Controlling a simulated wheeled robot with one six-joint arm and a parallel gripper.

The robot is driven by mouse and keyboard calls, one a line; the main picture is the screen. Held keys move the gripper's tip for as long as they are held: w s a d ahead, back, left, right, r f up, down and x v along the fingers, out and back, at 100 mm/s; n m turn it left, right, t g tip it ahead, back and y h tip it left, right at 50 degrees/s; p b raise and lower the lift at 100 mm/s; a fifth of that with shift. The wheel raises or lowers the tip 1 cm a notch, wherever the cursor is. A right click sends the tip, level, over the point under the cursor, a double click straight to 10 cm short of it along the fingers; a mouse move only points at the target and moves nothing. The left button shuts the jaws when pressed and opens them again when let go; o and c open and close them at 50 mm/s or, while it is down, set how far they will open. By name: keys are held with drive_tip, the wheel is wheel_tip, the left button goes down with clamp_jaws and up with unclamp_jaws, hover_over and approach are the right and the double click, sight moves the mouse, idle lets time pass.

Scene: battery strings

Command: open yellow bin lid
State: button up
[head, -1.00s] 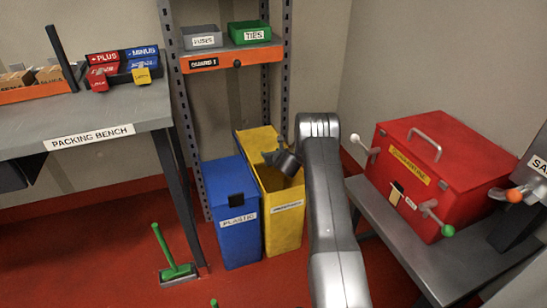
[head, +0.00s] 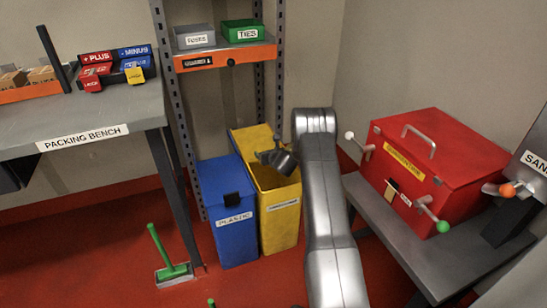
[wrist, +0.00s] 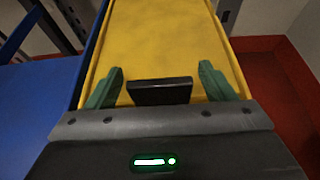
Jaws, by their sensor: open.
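The yellow bin (head: 281,218) stands on the red floor beside the blue bin. Its lid (head: 252,141) looks raised and tilted back, with the shaded inside showing in front of it. My gripper (head: 267,156) is at the lid, above the bin's opening. In the wrist view, the yellow lid (wrist: 165,40) fills the middle, with a black handle (wrist: 160,91) near it. The open green fingers of my gripper (wrist: 160,84) are on either side of the handle, with gaps showing. My arm hides part of the bin's right side in the head view.
The blue bin (head: 234,232), labelled PLASTIC, stands close on the left with its lid down. A metal rack with an orange shelf (head: 228,57) rises behind. A red box (head: 440,155) sits on a grey bench at right. A green-handled brush (head: 174,272) stands on the floor.

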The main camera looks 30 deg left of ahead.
drive_tip(key=v, duration=1.2)
drive_tip(key=shift+s+d, duration=0.25)
drive_tip(key=shift+w+a, duration=0.1)
drive_tip(key=x, duration=1.3)
drive_tip(key=shift+w+a, duration=0.2)
drive_tip(key=shift+a, duration=0.05)
drive_tip(key=shift+d, duration=0.1)
